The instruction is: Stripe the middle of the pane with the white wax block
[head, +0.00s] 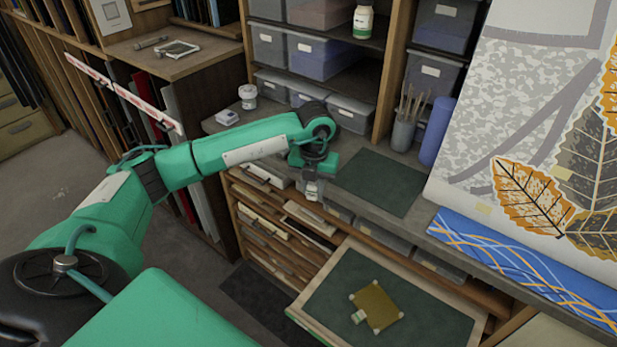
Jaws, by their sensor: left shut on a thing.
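My left gripper (312,184) points down just off the front edge of the workbench, above and left of the pulled-out drawer. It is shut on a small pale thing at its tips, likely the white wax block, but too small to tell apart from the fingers. The pane (377,301) is a yellow-brown square with pale corner pieces, lying flat on the green mat in the drawer, apart from the gripper. A small whitish piece (359,317) sits at its left edge. I see no clear white stripe on the pane. My right gripper is not in view.
The open drawer (478,332) juts out below the workbench. A dark green mat (378,182) lies bare on the bench. A leaf-patterned sheet (520,120) fills the right.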

